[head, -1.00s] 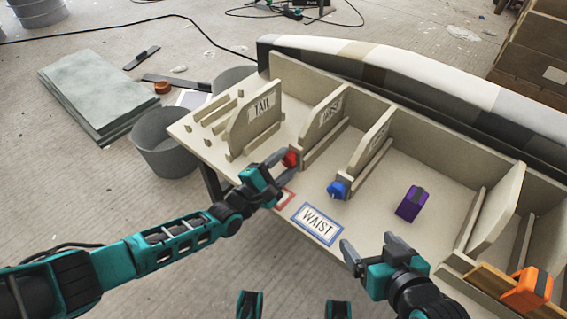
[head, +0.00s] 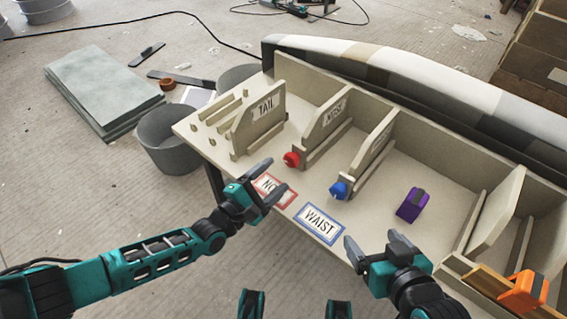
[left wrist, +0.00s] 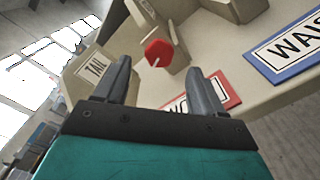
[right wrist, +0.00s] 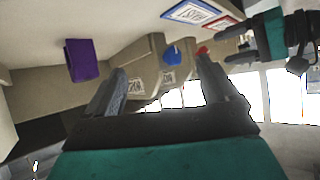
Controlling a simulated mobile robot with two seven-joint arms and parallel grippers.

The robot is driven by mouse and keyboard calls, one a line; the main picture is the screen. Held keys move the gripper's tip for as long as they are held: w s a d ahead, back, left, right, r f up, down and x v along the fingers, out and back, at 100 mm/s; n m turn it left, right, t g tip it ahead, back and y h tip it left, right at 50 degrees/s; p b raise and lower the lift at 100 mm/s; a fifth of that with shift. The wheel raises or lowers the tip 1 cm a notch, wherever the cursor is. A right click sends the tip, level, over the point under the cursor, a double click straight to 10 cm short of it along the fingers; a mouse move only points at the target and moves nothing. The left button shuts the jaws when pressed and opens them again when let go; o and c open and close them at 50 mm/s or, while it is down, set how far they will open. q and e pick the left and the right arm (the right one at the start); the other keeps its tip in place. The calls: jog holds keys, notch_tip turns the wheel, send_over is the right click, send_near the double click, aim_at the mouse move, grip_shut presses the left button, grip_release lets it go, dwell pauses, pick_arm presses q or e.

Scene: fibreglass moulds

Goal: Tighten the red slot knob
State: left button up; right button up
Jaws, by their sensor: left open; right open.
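The red slot knob (head: 291,159) sits at the front end of the slot that holds the second upright panel, in the head view. In the left wrist view the red knob (left wrist: 158,52) shows ahead, between and beyond the fingertips. My left gripper (head: 276,177) is open and empty, in front of the knob and apart from it, over the red-bordered label (head: 273,190). My right gripper (head: 372,245) is open and empty near the bench's front edge, right of the blue-bordered WAIST label (head: 319,223). The red knob (right wrist: 203,50) also shows small in the right wrist view.
A blue knob (head: 339,190) sits at the neighbouring slot to the right. A purple block (head: 412,205) and an orange clamp-like piece (head: 523,291) are further right. The TAIL panel (head: 258,125) stands left of the red knob. A grey bucket (head: 171,140) stands left of the bench.

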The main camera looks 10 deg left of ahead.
pick_arm(q)
jog(key=p+v, duration=0.1)
jog(key=v, duration=0.6)
pick_arm(e)
jog(key=shift+s+d, duration=0.25)
jog(key=shift+d, duration=0.15)
pick_arm(q)
jog(key=shift+s, duration=0.1)
